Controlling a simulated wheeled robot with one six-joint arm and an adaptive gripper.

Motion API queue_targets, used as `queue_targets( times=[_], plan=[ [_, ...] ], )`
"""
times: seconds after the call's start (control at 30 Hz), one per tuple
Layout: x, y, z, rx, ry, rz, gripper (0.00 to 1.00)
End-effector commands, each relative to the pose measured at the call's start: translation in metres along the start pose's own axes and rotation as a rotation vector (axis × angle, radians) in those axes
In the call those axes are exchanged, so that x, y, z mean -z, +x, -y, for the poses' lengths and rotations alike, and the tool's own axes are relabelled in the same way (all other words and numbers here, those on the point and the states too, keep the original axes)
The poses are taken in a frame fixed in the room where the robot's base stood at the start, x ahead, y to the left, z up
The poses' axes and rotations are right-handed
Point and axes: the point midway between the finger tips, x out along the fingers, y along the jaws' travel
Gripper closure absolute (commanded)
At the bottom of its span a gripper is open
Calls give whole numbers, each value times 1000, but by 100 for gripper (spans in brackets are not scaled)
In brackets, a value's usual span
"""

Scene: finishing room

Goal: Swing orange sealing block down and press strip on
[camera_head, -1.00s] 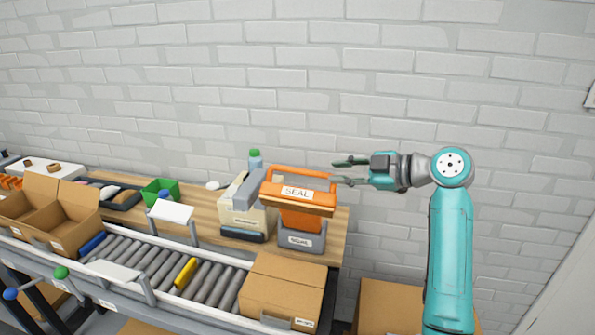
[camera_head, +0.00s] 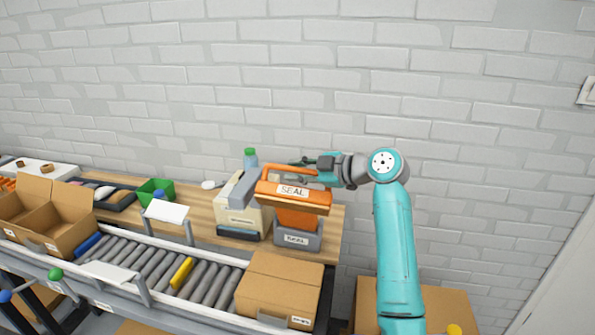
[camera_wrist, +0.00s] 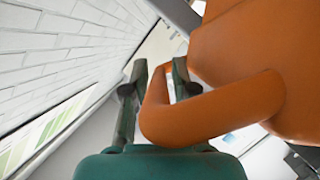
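The orange sealing block (camera_head: 293,191), labelled SEAL, is raised on its grey base (camera_head: 298,238) at the right end of the wooden bench. Its orange loop handle (camera_head: 285,168) is on top. My gripper (camera_head: 303,169) reaches in from the right at the handle. In the wrist view, its two green fingers (camera_wrist: 158,88) are apart, and part of the orange handle (camera_wrist: 205,115) lies between and across them. The block (camera_wrist: 245,65) fills the right of that view. I cannot tell whether the fingers touch the handle. No strip can be made out.
A closed carton (camera_head: 275,285) sits on the roller conveyor (camera_head: 150,262) before the sealer. A beige machine (camera_head: 237,208) and a green-capped bottle (camera_head: 250,158) stand left of it. An open carton (camera_head: 48,215) is at far left. The brick wall (camera_head: 300,80) is behind.

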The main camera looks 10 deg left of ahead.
Motion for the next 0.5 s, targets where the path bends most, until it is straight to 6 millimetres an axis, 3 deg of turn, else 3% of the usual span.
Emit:
queue_targets(
  times=[0.13,0.23,0.5],
  plan=[
    [0,0,0,0,0,0,73],
    [0,0,0,0,0,0,98],
    [0,0,1,-1,-2,0,100]
  ],
)
